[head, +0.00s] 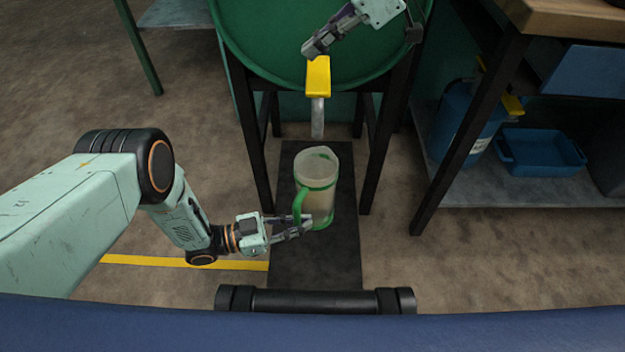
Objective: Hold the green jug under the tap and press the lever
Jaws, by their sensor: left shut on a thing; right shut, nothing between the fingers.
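The green jug (318,188), with a clear body and a green rim band, base and handle, stands upright in the middle of the head view. My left gripper (303,226) is shut on its handle from the left. The tap's grey spout (317,117) points down from the green drum, just above and behind the jug's mouth in the picture. The yellow lever (318,76) is on top of the tap. My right gripper (312,50) is shut and empty, just above the lever; I cannot tell whether it touches it.
The green drum (260,40) rests on a dark stand with legs on both sides of the jug. A dark mat (300,262) lies below. At the right, a workbench holds a blue tray (541,153) and a blue container (455,120) on its lower shelf.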

